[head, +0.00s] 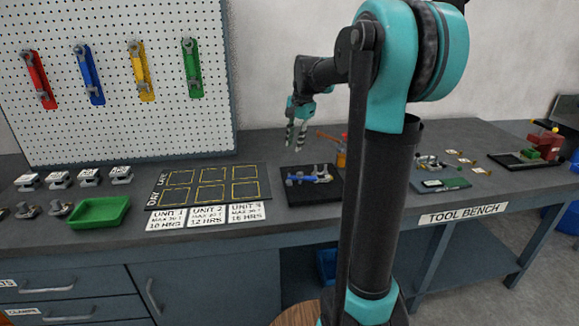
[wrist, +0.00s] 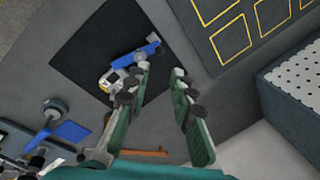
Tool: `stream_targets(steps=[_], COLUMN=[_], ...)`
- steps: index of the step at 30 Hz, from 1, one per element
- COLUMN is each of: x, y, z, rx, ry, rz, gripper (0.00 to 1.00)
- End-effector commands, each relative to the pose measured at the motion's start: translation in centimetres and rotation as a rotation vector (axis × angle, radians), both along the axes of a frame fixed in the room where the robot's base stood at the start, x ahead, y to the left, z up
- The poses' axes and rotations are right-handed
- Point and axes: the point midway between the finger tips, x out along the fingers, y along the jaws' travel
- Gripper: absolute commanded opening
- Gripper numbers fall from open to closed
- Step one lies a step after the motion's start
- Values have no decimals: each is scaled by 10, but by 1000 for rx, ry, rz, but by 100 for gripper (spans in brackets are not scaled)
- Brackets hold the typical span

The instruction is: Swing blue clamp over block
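The blue clamp (head: 296,179) lies low on a black mat (head: 300,197) on the bench. In the wrist view the blue clamp (wrist: 138,54) has an arm reaching to the upper right, and a small white and yellow block (wrist: 108,80) sits beside its lower left end. I cannot tell whether they touch. My gripper (head: 295,145) points down above the back of the mat, apart from the clamp. In the wrist view my gripper (wrist: 161,72) has its two fingers apart with nothing between them. Part of the clamp is hidden by a finger there.
A dark board with yellow squares (head: 211,183) lies left of the mat, with a green tray (head: 98,212) farther left. An orange-handled tool (head: 328,137) is right of my gripper. A pegboard (head: 115,70) stands behind.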

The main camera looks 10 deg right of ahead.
Motion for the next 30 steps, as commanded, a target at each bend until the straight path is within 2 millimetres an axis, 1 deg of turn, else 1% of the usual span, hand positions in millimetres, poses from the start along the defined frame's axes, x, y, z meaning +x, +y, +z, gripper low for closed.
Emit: stream_targets(steps=[1, 9, 15, 18, 21, 29, 30], x=[2, 9, 13, 14, 15, 15, 15], y=[1, 8, 12, 13, 13, 13, 13], z=[-11, -62, -90, -98, -102, -103, -103], rx=[0, 0, 0, 0, 0, 0, 0], ry=[0, 0, 0, 0, 0, 0, 0], rz=[1, 0, 0, 0, 0, 0, 0], gripper=[24, 24, 24, 24, 24, 24, 21])
